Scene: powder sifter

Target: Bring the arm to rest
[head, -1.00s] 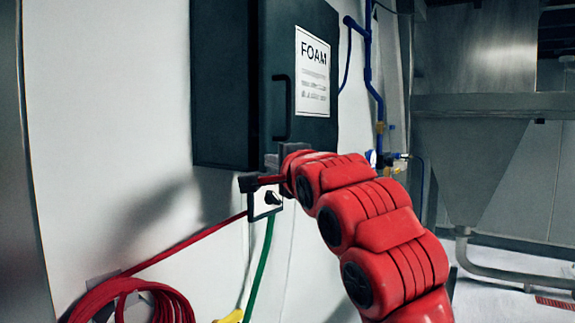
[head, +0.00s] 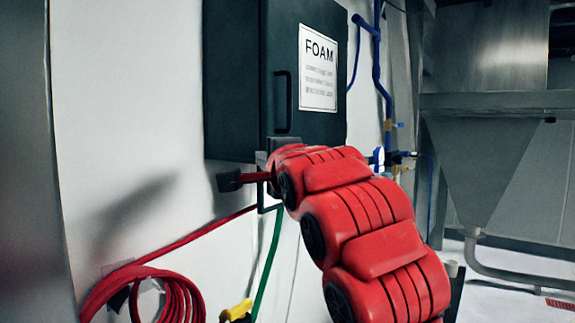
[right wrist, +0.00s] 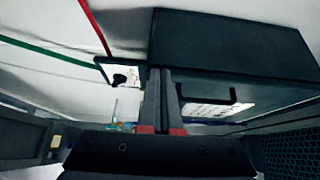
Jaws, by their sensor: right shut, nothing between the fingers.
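My right arm reaches in from the lower right in the head view, its red links bent toward the wall. My right gripper (head: 230,181) points left in front of the white wall, beside the switch plate, and is shut with nothing in it. The right wrist view shows its two fingers (right wrist: 160,75) together. They lie between the small switch plate (right wrist: 103,68) with its black knob (right wrist: 119,80) and the dark cabinet (right wrist: 235,50). In the head view the arm hides most of that plate. My left gripper is not in view.
The dark FOAM cabinet (head: 232,80) with a bar handle (head: 283,102) stands out from the wall just above the gripper. A coiled red hose (head: 178,300) hangs lower left, a green hose (head: 268,262) beside it. A steel hopper (head: 475,160) stands at right.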

